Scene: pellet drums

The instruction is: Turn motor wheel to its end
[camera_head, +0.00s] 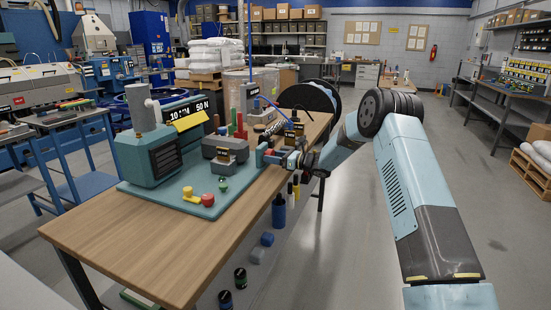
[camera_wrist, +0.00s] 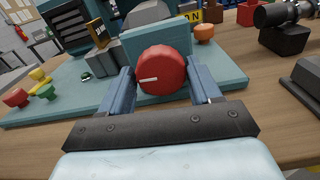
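The motor wheel looks to be a red round knob (camera_wrist: 161,70) with a white mark pointing left, on the front of a teal box (camera_wrist: 150,38) in the wrist view. My gripper (camera_wrist: 161,78) has one blue finger on each side of the wheel. No clear gap shows between fingers and wheel. In the head view my gripper (camera_head: 270,156) is at the right edge of the teal board (camera_head: 160,197), and it mostly hides the wheel there.
The board lies on a wooden table (camera_head: 130,245). It carries a large teal machine (camera_head: 150,158), a grey clamp-like block (camera_head: 225,150), and yellow, red and green knobs (camera_head: 207,199). Dark cylindrical equipment (camera_wrist: 275,14) stands right of the wheel in the wrist view.

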